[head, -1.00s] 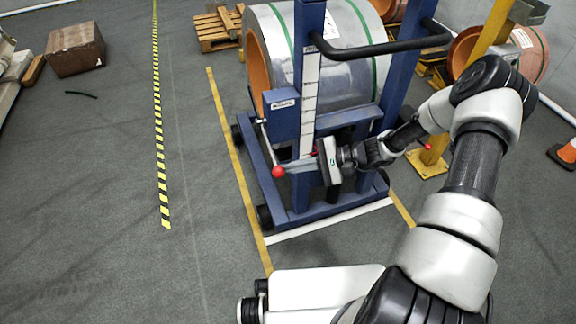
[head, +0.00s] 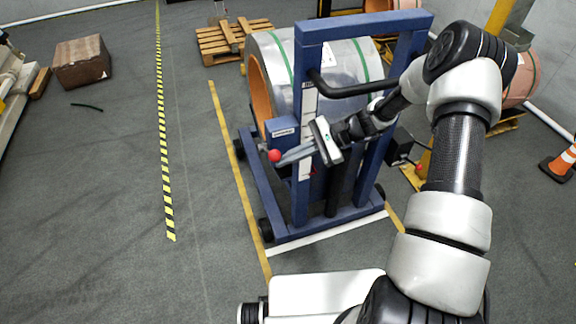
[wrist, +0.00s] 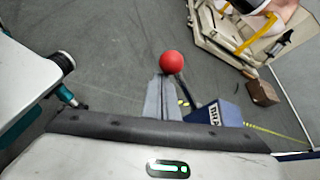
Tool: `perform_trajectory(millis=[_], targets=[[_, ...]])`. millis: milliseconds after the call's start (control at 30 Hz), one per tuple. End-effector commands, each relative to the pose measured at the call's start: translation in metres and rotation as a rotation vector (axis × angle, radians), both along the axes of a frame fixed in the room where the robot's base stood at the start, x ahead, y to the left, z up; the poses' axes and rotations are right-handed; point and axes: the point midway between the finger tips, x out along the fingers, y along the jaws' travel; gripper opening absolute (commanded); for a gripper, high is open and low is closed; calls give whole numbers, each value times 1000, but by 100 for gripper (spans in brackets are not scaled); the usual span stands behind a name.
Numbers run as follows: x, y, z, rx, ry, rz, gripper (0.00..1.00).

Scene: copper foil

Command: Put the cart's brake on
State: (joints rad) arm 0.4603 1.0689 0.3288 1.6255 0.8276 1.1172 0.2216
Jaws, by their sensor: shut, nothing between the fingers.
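The cart is a blue frame (head: 349,28) on wheels in the head view, standing in front of a large foil coil (head: 345,60). A blue labelled box (head: 283,129) is on its left post and shows in the wrist view (wrist: 222,112). A lever with a red ball knob (head: 275,156) comes from this box; its dark rod (wrist: 192,92) shows in the wrist view. My gripper (head: 284,159) is shut and empty. Its fingertips are at the red knob (wrist: 172,62), from below in the wrist view; I cannot tell whether they touch it.
A black push handle (head: 345,90) crosses the cart close above my wrist. A wooden pallet (head: 232,42) and a brown box (head: 82,62) stand farther back. An orange cone (head: 560,162) is at the right. The floor left of the cart is mostly clear, with striped tape (head: 163,130).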

Motion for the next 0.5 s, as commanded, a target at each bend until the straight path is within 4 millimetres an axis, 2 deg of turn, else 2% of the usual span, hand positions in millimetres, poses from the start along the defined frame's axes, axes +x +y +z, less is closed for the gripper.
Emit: perform_trajectory(millis=[200, 500], targets=[[8, 2, 12, 0, -2, 0, 0], [12, 4, 18, 3, -3, 0, 0]])
